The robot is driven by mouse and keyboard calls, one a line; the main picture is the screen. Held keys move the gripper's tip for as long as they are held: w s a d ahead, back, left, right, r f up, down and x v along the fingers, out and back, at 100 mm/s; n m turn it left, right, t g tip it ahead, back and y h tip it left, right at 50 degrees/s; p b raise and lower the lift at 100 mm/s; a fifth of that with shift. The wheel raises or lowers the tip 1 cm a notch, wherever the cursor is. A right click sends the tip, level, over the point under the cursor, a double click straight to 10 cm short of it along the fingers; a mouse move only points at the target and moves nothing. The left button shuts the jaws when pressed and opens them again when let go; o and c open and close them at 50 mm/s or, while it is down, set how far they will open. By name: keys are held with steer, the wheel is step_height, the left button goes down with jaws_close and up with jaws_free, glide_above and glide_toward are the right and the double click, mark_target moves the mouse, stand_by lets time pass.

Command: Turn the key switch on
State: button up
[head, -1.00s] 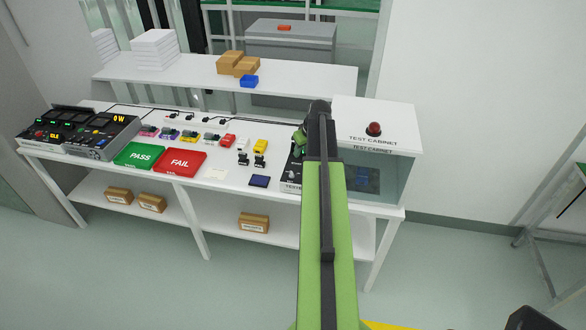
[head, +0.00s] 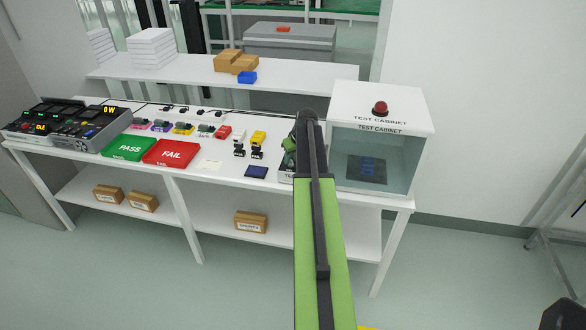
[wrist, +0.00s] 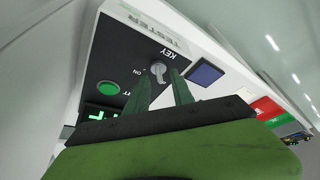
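The key switch (wrist: 157,70) is a small silver knob on the dark panel of the tester (wrist: 125,55), with "KEY" and "ON" printed beside it. My gripper (wrist: 161,76) is open, with its two green fingers apart and their tips close to the knob, one on either side in the wrist view. I cannot tell whether they touch it. Whether the switch is on or off is not clear. In the head view my arm hides most of the tester (head: 286,178) and the key switch.
A green button (wrist: 108,88) is on the same panel, near the fingers. The test cabinet (head: 400,155), with a red button (head: 380,108) on top, stands right of the tester. A dark blue pad (head: 256,172) lies to its left, beyond it the red FAIL tray (head: 172,152).

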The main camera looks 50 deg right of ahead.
steer(key=shift+w+f, duration=0.15)
steer(key=shift+f, duration=0.35)
steer(key=shift+r, duration=0.1)
jaws_close()
